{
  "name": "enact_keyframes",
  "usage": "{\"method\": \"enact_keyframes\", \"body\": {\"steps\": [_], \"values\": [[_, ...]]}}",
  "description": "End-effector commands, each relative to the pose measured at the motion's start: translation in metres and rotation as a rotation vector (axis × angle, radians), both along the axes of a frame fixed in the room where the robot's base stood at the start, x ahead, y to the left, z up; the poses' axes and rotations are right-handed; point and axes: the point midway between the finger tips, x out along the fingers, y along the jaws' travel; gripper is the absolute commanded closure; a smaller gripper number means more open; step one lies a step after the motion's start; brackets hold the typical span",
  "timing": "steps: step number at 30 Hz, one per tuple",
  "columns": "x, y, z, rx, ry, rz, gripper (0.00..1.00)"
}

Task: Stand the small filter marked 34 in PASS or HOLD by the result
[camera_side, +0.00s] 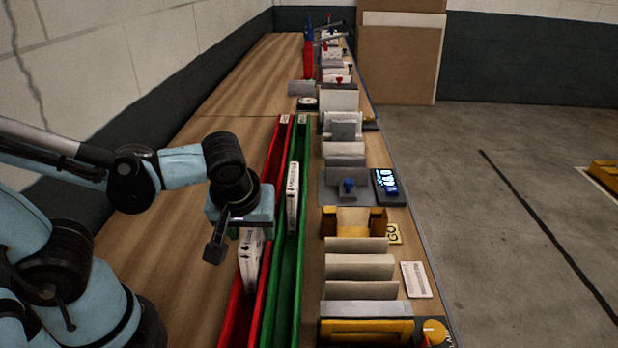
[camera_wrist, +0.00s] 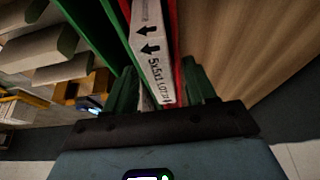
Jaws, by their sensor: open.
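My gripper (camera_side: 240,232) is open above the red channel (camera_side: 229,318). A white boxed filter (camera_side: 249,272) stands in that channel just below it. In the wrist view this filter (camera_wrist: 151,45) shows black arrows and a "5x5x1" print, with the rest too small to read surely. Its near end lies between the parted fingers (camera_wrist: 162,88), with no clear grip on it. Another white filter (camera_side: 292,197) stands in the green channel (camera_side: 283,290). I cannot read 34 on either box, nor the small labels at the channels' far ends.
Right of the channels stand several grey blocks, a yellow-ended holder (camera_side: 328,222), a lit display (camera_side: 386,184), a GO card (camera_side: 393,233) and a white card (camera_side: 416,279). A red bottle (camera_side: 308,60) stands far back. The bench left of the channels (camera_side: 165,215) is clear.

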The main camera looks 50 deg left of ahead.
Motion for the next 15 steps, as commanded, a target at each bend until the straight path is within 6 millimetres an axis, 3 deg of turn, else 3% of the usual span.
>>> {"method": "enact_keyframes", "body": {"steps": [15], "values": [[-0.018, -0.017, 0.058, 0.0, 0.001, -0.002, 0.44]]}}
